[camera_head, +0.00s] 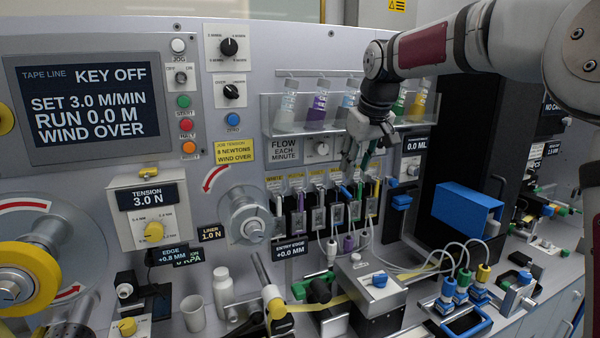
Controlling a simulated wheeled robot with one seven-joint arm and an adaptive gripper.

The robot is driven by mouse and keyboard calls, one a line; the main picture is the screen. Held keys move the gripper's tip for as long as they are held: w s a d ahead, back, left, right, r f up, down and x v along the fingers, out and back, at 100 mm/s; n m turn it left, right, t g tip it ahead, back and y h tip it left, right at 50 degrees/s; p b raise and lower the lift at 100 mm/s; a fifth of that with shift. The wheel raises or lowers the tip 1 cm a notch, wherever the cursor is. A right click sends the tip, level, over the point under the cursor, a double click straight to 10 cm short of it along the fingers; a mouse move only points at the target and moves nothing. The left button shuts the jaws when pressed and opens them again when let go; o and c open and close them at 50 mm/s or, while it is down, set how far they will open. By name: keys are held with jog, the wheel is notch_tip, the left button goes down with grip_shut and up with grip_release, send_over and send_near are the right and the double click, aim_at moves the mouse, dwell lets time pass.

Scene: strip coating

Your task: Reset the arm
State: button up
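My gripper (359,160) points down from my arm, which reaches in from the upper right. It hangs in front of the row of coloured pens or nozzles (318,210) on the panel, below the bottle shelf. Its fingers look dark and small here. A green, thin piece lies by the fingertips, but I cannot tell whether the fingers hold it or it stands behind them. How far apart the fingertips are is hard to see.
A display (88,108) reads KEY OFF, 0.0 M. Bottles stand on a clear shelf (270,118) beside my wrist. Below are a grey metal box (368,290), cables, and several capped connectors (463,280). A blue box (467,208) sits to the right. A white cup (193,313) and bottle (222,290) stand front left.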

jog(key=s+f+m, duration=0.2)
jog(key=s+f, duration=0.2)
jog(key=s, duration=1.6)
jog(key=s+d+f+m, duration=0.1)
jog(key=s+f, duration=0.3)
jog(key=s, duration=1.6)
jog(key=shift+s+f+m+h, duration=0.2)
jog(key=shift+s+m+h, duration=0.1)
jog(key=shift+s+m, duration=0.1)
jog(key=shift+w, duration=0.15)
